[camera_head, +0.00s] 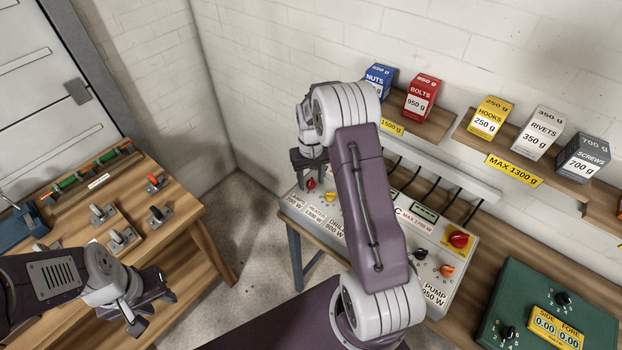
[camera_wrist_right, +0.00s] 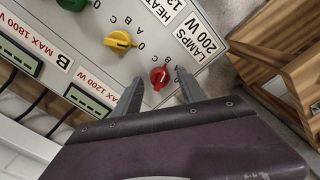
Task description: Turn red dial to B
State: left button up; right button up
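The red dial (camera_head: 311,184) sits at the left end of the grey control panel (camera_head: 437,296), beside the LAMPS 200 W label. In the right wrist view the red dial (camera_wrist_right: 160,77) lies between the two fingertips of my right gripper (camera_wrist_right: 160,86). That gripper is open, with a gap on both sides of the dial. Letters and a 0 surround the dial, but I cannot tell which its pointer faces. In the head view my right gripper (camera_head: 309,172) is just above the dial. My left gripper (camera_head: 160,300) is open and empty at the lower left.
A yellow dial (camera_wrist_right: 119,40) is close beside the red one. A red knob (camera_head: 458,239) and an orange dial (camera_head: 447,271) are on the panel's right part. A wooden workbench (camera_head: 185,205) with switches stands left. Shelves hold weight boxes; a green box (camera_head: 510,290) is lower right.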

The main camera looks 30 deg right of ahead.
aim_at(311, 180)
notch_tip(311, 180, up, 9)
jog(key=shift+b, duration=0.4)
dwell(0.4)
